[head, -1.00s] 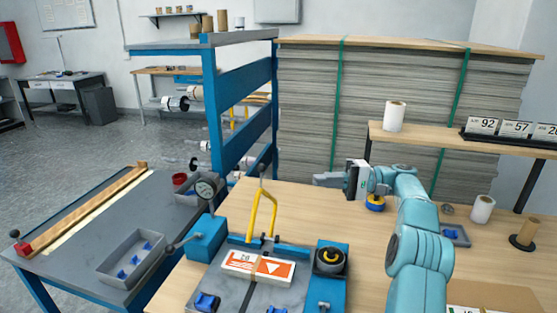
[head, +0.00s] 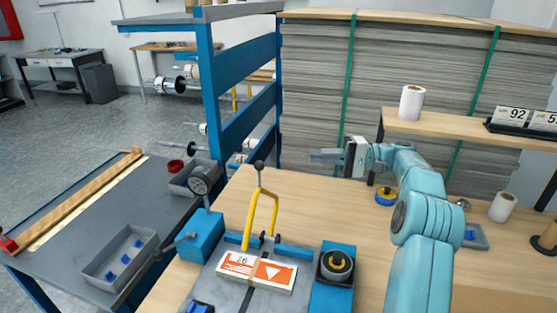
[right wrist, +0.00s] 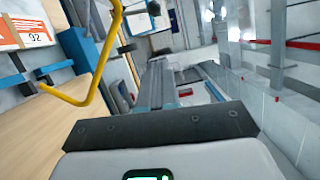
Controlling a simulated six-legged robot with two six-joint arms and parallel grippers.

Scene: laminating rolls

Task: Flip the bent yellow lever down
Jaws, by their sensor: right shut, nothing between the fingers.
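The bent yellow lever (head: 252,218) stands upright at the back of the press on the wooden table, with a dark knob (head: 259,164) at its top. It also shows in the right wrist view (right wrist: 104,58) at the upper left. My right gripper (head: 313,156) is shut and empty. In the head view it is right of the knob at about its height, pointing left, with a gap between them. Its fingers also show in the right wrist view (right wrist: 160,68). An orange-and-white pack (head: 256,271) lies on the press in front of the lever. My left gripper is not in view.
A blue rack (head: 206,100) rises behind. A blue-and-yellow roll (head: 385,196) sits below my right arm. Bare wood lies between lever and roll.

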